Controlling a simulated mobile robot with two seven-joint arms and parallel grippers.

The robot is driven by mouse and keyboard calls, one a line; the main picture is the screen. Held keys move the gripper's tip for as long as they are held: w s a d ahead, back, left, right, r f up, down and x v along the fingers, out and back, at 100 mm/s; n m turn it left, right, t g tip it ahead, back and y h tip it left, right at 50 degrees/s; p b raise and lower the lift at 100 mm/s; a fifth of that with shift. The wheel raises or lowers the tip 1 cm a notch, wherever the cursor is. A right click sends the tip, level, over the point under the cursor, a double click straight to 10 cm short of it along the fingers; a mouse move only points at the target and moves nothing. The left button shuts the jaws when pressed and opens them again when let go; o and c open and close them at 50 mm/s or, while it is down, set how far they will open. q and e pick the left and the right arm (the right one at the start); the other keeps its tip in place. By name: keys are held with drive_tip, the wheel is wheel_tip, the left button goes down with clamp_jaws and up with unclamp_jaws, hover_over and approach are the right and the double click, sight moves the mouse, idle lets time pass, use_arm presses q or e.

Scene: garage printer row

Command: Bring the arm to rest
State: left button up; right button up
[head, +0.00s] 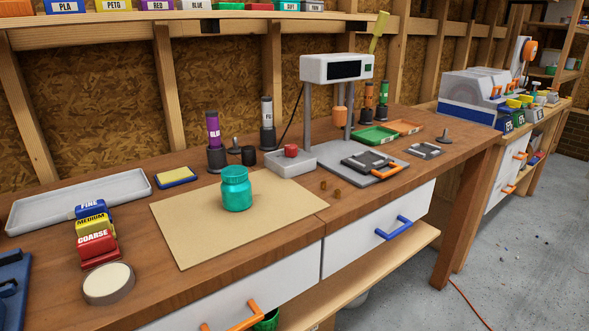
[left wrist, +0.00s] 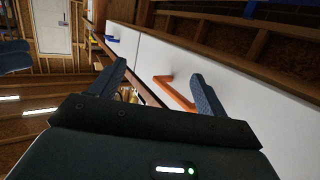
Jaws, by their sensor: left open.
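My left gripper (left wrist: 155,88) shows in the left wrist view. Its two dark fingers are spread apart and nothing is between them. Behind the fingers are a white drawer front (left wrist: 190,60) and its orange handle (left wrist: 173,92); I cannot tell how far off they are. Neither gripper shows in the head view.
The wooden workbench (head: 155,255) carries a teal jar (head: 236,190) on a tan mat (head: 185,232), a grey tray (head: 80,198), sanding blocks (head: 95,235) and a small printer (head: 336,68). White drawers with orange (head: 235,318) and blue (head: 393,229) handles face the open floor (head: 500,250).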

use_arm(q)
drive_tip(key=s+a+r+n+g+y+p, duration=0.1)
drive_tip(key=s+a+r+g+y+p, duration=0.1)
drive_tip(key=p, duration=1.3)
drive_tip(key=s+a+r+g, duration=0.1)
drive_tip(key=s+a+r, duration=0.1)
drive_tip(key=s+a, duration=0.1)
drive_tip(key=shift+s+r+g+y, duration=0.2)
drive_tip(key=shift+s+g+y, duration=0.2)
drive_tip(key=shift+s, duration=0.15)
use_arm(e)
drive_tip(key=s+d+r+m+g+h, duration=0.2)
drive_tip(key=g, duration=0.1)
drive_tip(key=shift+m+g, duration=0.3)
